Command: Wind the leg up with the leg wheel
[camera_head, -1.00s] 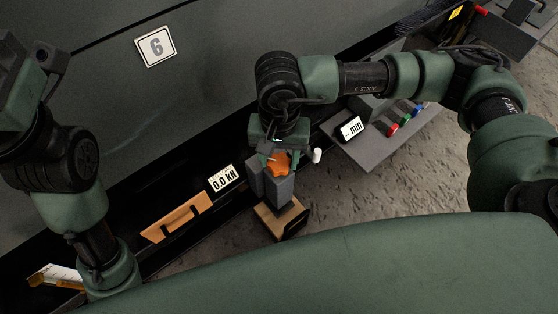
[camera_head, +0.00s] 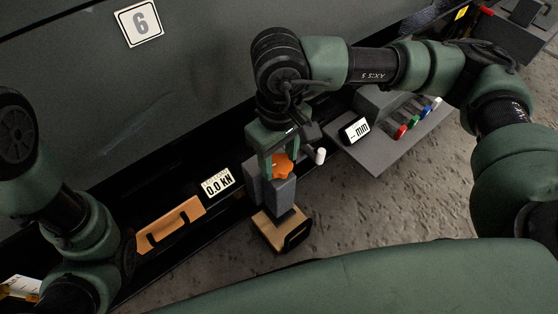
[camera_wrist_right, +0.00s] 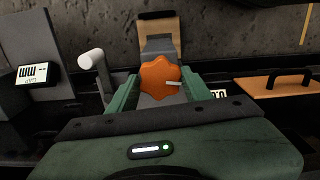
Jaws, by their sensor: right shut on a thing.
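The leg wheel is an orange lobed knob (camera_head: 282,166) on the grey leg (camera_head: 284,192), below my right arm in the head view. My right gripper (camera_head: 279,162) is shut on the wheel, one finger at each side. In the right wrist view the wheel (camera_wrist_right: 160,80) sits between the green fingers, with a small pale mark pointing right. The leg stands over a wooden block (camera_head: 272,232); I cannot tell whether it touches it. My left gripper is out of view; only the arm shows at the left.
A display reading 0.0 kN (camera_head: 217,182) is left of the leg. A white-tipped handle (camera_head: 320,156) juts out just right of the wheel. An orange board with a black handle (camera_head: 168,225) lies left, and a grey tray with a mm display (camera_head: 354,131) right.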

